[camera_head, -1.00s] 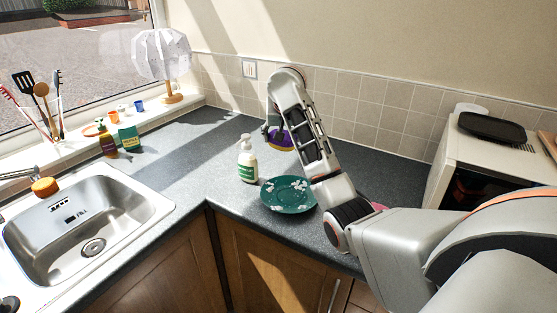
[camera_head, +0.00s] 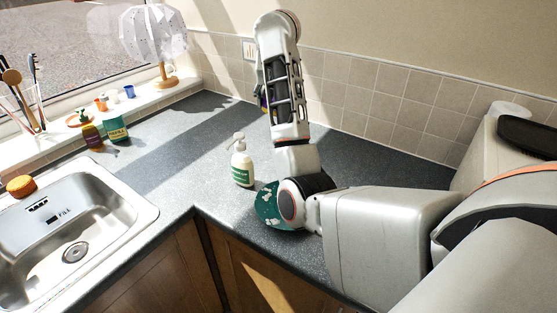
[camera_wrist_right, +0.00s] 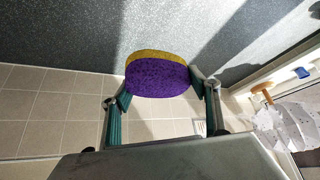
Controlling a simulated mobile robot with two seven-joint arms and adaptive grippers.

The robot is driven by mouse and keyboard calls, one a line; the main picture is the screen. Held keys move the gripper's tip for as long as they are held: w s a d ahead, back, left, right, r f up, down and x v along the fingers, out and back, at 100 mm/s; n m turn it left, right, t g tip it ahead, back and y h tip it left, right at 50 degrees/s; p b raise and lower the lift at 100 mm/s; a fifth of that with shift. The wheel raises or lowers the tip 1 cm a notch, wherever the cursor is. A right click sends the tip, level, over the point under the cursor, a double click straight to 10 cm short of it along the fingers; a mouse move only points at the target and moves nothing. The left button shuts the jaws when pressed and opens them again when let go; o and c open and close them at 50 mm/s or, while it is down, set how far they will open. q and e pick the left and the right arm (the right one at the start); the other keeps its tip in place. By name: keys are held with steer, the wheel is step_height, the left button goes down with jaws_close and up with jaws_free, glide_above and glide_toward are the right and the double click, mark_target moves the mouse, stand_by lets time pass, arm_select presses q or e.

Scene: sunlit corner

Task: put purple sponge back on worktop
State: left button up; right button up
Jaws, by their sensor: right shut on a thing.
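The purple sponge (camera_wrist_right: 157,76) has a yellow layer along one side. In the right wrist view it sits between the two fingers of my right gripper (camera_wrist_right: 162,88), which is shut on it. The grey worktop (camera_head: 180,152) lies beyond it; I cannot tell whether the sponge touches it. In the head view only a sliver of the sponge (camera_head: 263,102) shows beside my right forearm, which hides most of it and the gripper. My left gripper is not in view.
A pump bottle (camera_head: 242,165) stands on the worktop. A green plate (camera_head: 268,207) is partly covered by my right arm. The sink (camera_head: 60,230) is at left, a white appliance (camera_head: 480,150) at right. The middle of the worktop is clear.

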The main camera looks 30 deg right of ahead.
step_height(320, 180, down, 20)
steer(key=shift+r, duration=0.1)
stand_by(0.5)
steer(key=shift+f, duration=0.2)
steer(key=o, duration=1)
steer(key=shift+r, duration=0.25)
steer(key=shift+v, duration=6)
steer(key=shift+a+f, duration=0.1)
